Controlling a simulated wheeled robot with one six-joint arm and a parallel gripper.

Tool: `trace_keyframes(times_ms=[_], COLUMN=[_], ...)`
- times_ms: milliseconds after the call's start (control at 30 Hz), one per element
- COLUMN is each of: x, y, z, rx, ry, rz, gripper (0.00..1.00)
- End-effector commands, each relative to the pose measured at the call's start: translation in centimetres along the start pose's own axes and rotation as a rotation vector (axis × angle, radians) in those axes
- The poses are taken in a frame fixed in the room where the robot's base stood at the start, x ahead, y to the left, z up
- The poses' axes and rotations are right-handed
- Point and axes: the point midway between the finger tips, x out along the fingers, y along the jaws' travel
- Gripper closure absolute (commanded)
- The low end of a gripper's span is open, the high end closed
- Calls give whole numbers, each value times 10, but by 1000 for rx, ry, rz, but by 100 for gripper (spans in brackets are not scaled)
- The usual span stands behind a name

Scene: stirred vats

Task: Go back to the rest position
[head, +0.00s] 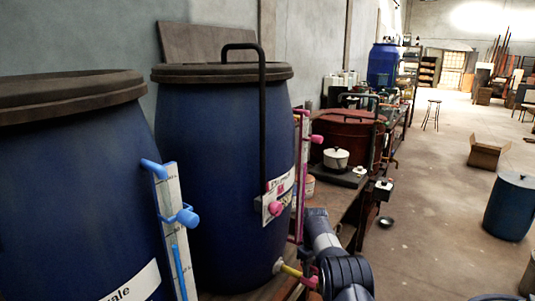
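My arm (335,262) shows at the bottom middle, grey and black, beside the lower right of the middle blue vat (205,150). I cannot make out my gripper or its fingers in this view. The middle vat has a brown lid and a black bent rod (262,120) running down its front to a plate with a pink knob (275,208). A second blue vat (70,190) fills the left edge, with a white gauge strip (176,230) and blue knobs. A pink-framed gauge (301,165) stands right of the middle vat.
A yellow and pink valve (293,272) sits low, close to my arm. A bench behind holds a dark red vat (345,135) and a white pot (336,158). The floor to the right is mostly open, with a blue barrel (510,207), a cardboard box (485,153) and a stool (432,112).

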Motion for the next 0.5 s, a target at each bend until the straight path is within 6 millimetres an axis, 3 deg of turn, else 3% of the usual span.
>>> trace_keyframes(times_ms=[500], x=[0], y=[0], z=[0], rx=[418], ry=[0], rz=[0], gripper=[65])
